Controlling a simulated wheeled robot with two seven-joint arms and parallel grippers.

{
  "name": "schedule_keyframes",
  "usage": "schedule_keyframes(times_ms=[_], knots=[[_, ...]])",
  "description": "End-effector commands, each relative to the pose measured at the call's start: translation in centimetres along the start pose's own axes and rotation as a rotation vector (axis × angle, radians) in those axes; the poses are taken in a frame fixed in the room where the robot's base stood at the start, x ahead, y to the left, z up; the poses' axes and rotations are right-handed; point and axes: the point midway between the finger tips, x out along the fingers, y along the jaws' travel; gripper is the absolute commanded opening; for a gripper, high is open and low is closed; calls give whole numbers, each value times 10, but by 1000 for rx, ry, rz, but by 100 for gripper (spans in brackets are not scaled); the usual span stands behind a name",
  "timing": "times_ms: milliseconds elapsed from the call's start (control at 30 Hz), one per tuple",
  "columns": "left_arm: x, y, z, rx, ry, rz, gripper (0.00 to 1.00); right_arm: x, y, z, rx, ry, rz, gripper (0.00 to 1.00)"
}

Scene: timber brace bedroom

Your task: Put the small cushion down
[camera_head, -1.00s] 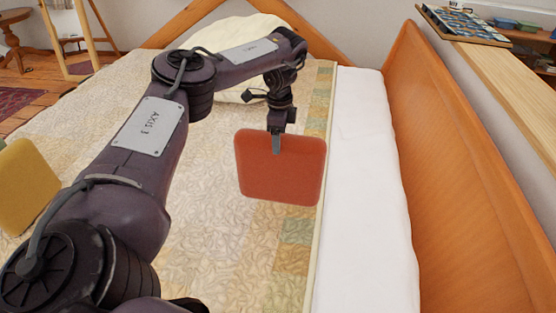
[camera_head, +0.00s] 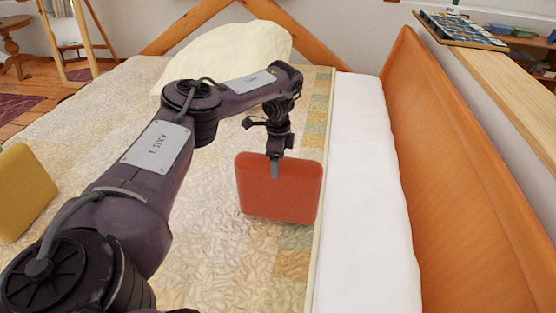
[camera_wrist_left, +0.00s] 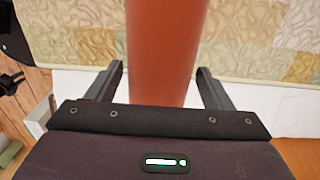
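A small red-orange cushion (camera_head: 279,194) hangs upright from my left gripper (camera_head: 275,167) over the right part of the quilted bed (camera_head: 200,220). In the left wrist view, the cushion (camera_wrist_left: 163,55) stands between the two fingers of my left gripper (camera_wrist_left: 160,75), one finger against each side. The gripper is shut on its top edge. I cannot tell whether the cushion's lower edge touches the quilt. My right gripper is in neither view.
A yellow cushion (camera_head: 22,190) stands at the left edge. A large cream pillow (camera_head: 230,50) lies at the far end of the bed. A white strip (camera_head: 365,200) and an orange wooden side board (camera_head: 460,190) bound the right. Quilt around the red cushion is bare.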

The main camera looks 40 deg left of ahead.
Motion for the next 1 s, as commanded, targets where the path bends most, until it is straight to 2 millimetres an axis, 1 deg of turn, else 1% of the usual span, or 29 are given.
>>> schedule_keyframes(times_ms=[33, 100, 333, 467, 567, 600, 800, 900, 1000], knots=[[0, 0, 0, 0, 0, 0, 81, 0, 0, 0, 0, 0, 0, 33], [0, 0, 0, 0, 0, 0, 87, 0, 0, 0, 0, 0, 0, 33], [-1, 0, 0, 0, 0, 0, 87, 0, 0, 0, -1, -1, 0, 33], [-8, -1, -1, 0, 2, -2, 87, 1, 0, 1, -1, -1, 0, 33], [-21, -1, -1, 0, 3, -4, 87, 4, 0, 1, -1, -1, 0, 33], [-30, -1, -1, -1, 4, -4, 87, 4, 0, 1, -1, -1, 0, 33], [-81, -1, 0, 2, 0, -5, 87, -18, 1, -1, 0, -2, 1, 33], [-98, -1, 0, 2, -1, -4, 87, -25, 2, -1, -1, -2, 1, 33], [-111, 0, -1, 3, 0, -3, 87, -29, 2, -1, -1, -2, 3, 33]])
